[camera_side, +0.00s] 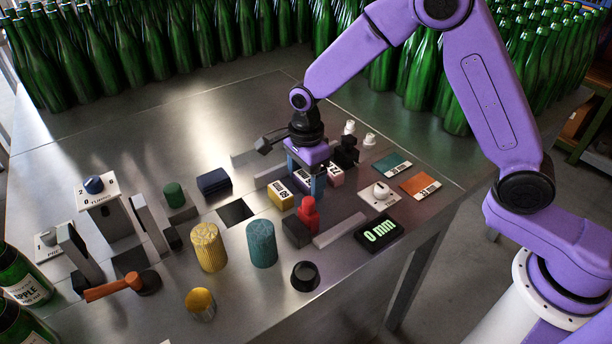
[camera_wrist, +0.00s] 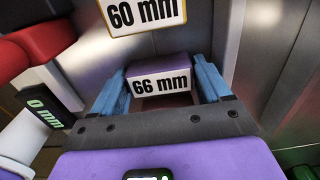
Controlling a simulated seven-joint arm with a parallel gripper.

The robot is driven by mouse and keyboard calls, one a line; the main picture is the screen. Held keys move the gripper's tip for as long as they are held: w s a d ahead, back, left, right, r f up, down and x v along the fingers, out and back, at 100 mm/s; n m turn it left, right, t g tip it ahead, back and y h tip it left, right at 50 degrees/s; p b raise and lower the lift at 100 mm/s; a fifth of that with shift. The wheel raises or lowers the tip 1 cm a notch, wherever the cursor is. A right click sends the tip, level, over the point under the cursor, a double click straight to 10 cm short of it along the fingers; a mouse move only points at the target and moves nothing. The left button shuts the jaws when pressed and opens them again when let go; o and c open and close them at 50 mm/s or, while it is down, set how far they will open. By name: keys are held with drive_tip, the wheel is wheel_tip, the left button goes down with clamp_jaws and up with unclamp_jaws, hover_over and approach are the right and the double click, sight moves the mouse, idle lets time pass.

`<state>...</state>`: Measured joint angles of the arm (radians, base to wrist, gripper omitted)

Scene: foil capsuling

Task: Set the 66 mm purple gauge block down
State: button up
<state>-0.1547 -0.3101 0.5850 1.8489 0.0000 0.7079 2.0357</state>
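The purple gauge block (camera_wrist: 160,66) shows between my fingers in the wrist view, with its white "66 mm" label facing the camera. My gripper (camera_wrist: 161,84) has a blue finger against each side of it and looks shut on it. In the side view my gripper (camera_side: 305,180) points down among the gauge blocks, low over the steel table (camera_side: 160,105). The fingers hide most of the purple block there, and I cannot tell whether its underside touches the table.
A yellow 60 mm block (camera_side: 280,195) stands just left of my gripper and a pink block (camera_side: 335,175) just right. A red-topped part (camera_side: 308,213) and a display reading "0 mm" (camera_side: 379,233) are in front. A square opening (camera_side: 235,212) lies left. Green bottles (camera_side: 200,35) crowd the back.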

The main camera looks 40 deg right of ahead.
sight(306, 177)
drive_tip(key=o, duration=0.3)
wheel_tip(306, 177, up, 18)
drive_tip(key=shift+w+f, duration=0.2)
idle(0.4)
drive_tip(key=shift+s, duration=0.1)
